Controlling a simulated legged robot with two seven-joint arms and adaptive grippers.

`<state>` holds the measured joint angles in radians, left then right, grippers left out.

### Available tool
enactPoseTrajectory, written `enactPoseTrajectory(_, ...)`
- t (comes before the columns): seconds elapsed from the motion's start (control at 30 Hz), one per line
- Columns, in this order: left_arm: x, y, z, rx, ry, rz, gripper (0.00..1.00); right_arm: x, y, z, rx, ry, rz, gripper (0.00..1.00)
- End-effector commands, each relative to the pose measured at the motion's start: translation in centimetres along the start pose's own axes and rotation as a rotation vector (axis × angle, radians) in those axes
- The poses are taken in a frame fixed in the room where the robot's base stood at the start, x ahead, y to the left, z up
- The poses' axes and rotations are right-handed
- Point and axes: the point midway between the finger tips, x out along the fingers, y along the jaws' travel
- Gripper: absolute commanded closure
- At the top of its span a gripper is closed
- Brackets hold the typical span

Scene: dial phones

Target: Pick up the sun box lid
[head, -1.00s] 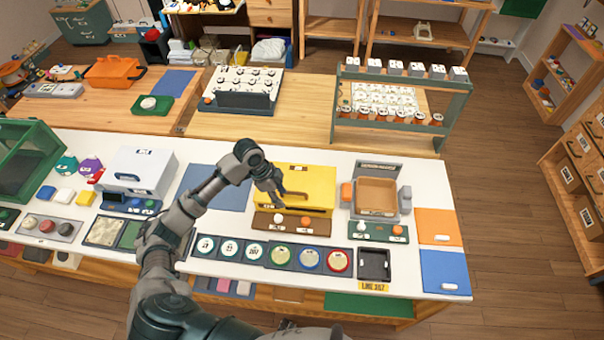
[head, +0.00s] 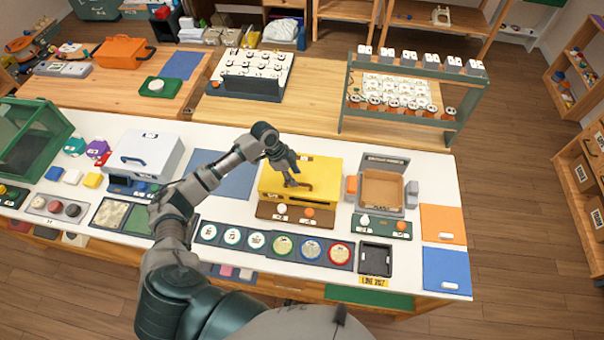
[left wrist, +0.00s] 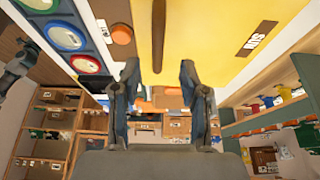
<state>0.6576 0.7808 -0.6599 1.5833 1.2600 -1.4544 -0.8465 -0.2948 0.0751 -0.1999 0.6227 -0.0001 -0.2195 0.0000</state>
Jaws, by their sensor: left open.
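The yellow sun box (head: 324,178) stands shut on the white table, its lid on top with a brown handle bar. In the left wrist view, the yellow lid (left wrist: 205,40) fills the top, with a "SUN" label (left wrist: 257,40) and the brown handle (left wrist: 158,35). My left gripper (head: 289,178) is above the lid, close to the handle. Its fingers (left wrist: 159,72) are open and apart, with the handle lined up between them in the wrist view. Whether they touch the handle, I cannot tell. My right gripper is not seen.
Left of the box lies a blue mat (head: 228,182); right stands an open box with a brown inside (head: 382,188). In front are a brown panel with knobs (head: 296,216) and a row of round discs (head: 283,246). A green rack (head: 405,130) stands behind.

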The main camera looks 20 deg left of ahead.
Motion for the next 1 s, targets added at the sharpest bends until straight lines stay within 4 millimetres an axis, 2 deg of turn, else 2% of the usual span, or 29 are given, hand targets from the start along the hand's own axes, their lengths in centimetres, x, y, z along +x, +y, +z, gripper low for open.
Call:
enactPoseTrajectory(0.13,1.8,0.2,0.1,-0.001,0.000,0.005,0.56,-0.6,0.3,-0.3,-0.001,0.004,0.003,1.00)
enactPoseTrajectory(0.33,4.7,0.2,0.2,-0.001,0.000,0.003,0.56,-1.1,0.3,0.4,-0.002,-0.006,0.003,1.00)
enactPoseTrajectory(0.6,5.3,0.2,0.1,0.000,-0.002,0.001,0.56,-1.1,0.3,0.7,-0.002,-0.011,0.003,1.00)
enactPoseTrajectory(0.63,5.3,0.2,0.1,0.000,-0.002,0.001,0.59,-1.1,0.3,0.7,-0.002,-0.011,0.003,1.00)
enactPoseTrajectory(0.8,5.3,0.2,0.2,0.000,-0.001,0.001,1.00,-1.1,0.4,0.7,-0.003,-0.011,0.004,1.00)
enactPoseTrajectory(1.0,5.2,0.1,0.2,0.000,0.000,-0.001,1.00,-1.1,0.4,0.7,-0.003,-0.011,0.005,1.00)
